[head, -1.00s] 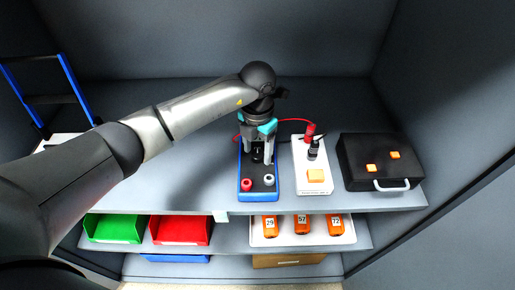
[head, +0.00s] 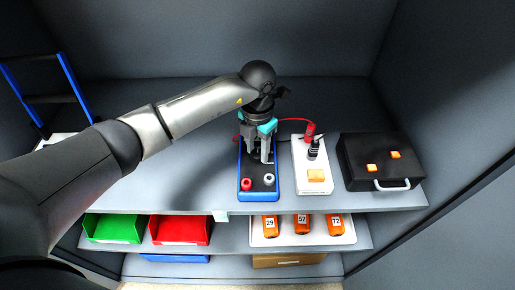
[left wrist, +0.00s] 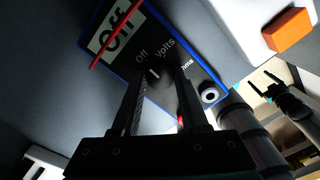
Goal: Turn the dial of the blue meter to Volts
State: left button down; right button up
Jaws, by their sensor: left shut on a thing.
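The blue meter (head: 258,190) lies on the shelf, its blue rim and dark face showing under my left gripper. In the left wrist view, the meter's face (left wrist: 209,77) has a display (left wrist: 114,28) reading "Off", and the labels Off, Volts and a partly hidden third one. My left gripper (head: 262,158) points down and is shut on the dial (left wrist: 157,77), with a finger on each side. The dial's white mark points roughly between Off and Volts; its exact setting is hard to tell. My right gripper (left wrist: 262,83) shows in the left wrist view, fingers apart and empty, away from the meter.
A red lead (head: 297,120) runs behind the meter to a white box (head: 309,165) with red and black plugs. A black case (head: 378,160) stands right. Green (head: 113,228) and red (head: 181,230) bins and a tray of orange items (head: 302,227) sit below.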

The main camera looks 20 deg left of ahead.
aim_at(258, 153)
pick_arm(q)
jog(key=m+b, duration=0.3)
jog(key=m, duration=0.3)
jog(key=shift+f, duration=0.1)
jog(key=shift+m+b, duration=1.6)
jog(key=shift+m, duration=1.1)
jog(key=shift+c, duration=2.1)
grip_release()
jog(key=shift+r, duration=0.25)
notch_tip(258, 153, up, 15)
jog(key=p, duration=0.1)
jog(key=shift+p, duration=0.3)
